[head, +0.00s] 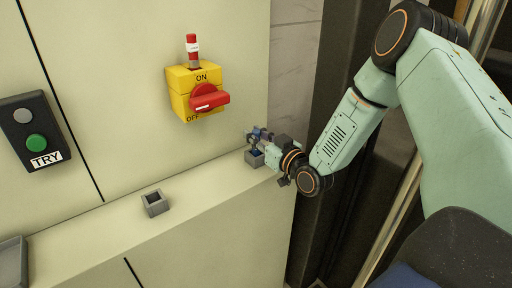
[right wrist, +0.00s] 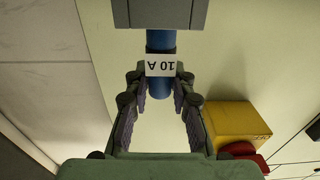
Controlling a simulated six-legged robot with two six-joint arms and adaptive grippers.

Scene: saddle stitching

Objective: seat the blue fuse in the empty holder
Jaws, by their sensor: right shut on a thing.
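The blue fuse (right wrist: 160,40) has a white "10 A" label, upside down in the right wrist view. My right gripper (head: 258,138) has its fingers around the fuse; it also shows in the right wrist view (right wrist: 160,76). One end of the fuse meets a grey holder (right wrist: 160,14), which stands at the right end of the ledge in the head view (head: 254,159). I cannot tell how deep the fuse sits in it. Another grey holder (head: 155,204) with an open, empty top stands further left on the ledge. My left gripper is not in view.
A yellow switch box (head: 190,92) with a red ON/OFF knob (head: 209,98) is on the wall above the ledge (head: 205,203). A black TRY panel (head: 36,132) with a green button is at left. A grey tray (head: 13,262) shows at lower left. The ledge between the holders is clear.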

